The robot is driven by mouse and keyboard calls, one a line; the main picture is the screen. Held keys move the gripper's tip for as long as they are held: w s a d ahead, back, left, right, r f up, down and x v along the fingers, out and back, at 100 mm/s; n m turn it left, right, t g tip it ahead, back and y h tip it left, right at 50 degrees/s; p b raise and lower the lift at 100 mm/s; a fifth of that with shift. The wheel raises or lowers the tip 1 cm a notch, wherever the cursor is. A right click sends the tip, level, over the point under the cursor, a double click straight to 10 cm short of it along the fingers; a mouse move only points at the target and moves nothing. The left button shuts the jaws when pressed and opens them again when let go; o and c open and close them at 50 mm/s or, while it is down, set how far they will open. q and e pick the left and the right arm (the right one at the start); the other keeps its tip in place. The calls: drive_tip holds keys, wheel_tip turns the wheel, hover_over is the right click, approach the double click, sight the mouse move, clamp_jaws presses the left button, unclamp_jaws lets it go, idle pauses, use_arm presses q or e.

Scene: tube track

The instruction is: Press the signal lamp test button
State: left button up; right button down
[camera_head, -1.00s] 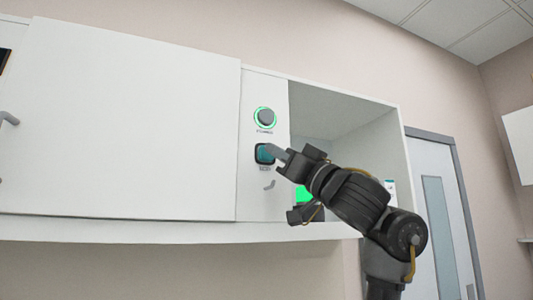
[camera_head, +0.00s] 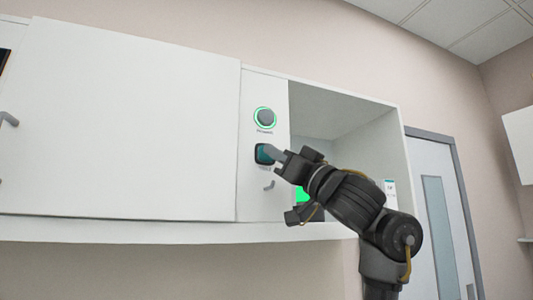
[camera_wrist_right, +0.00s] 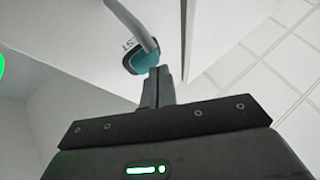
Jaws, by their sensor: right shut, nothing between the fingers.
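A square teal button (camera_head: 263,154) in a dark frame sits on the white panel strip, below a round grey button (camera_head: 265,117) with a lit green ring. In the right wrist view the teal button (camera_wrist_right: 143,63) carries a label ending in "ST". My right gripper (camera_head: 273,152) is shut and empty, its fingertips in front of the teal button and covering its right part. In the right wrist view, the fingertips (camera_wrist_right: 160,71) overlap the button's edge; I cannot tell whether they touch it. My left gripper is out of view.
A small grey hook (camera_head: 269,186) sticks out below the button; it also shows in the right wrist view (camera_wrist_right: 133,22). An open cabinet bay (camera_head: 335,115) with a green-lit thing (camera_head: 301,195) lies to the right. A large white door panel (camera_head: 125,120) is to the left.

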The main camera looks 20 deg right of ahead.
drive_tip(key=shift+w, duration=0.5)
idle(0.5)
drive_tip(key=shift+s, duration=0.1)
idle(0.3)
drive_tip(key=shift+s+b, duration=0.6)
drive_tip(key=shift+s, duration=0.15)
drive_tip(key=s+b, duration=0.4)
drive_tip(key=s, duration=0.1)
drive_tip(key=shift+a, duration=0.15)
idle(0.8)
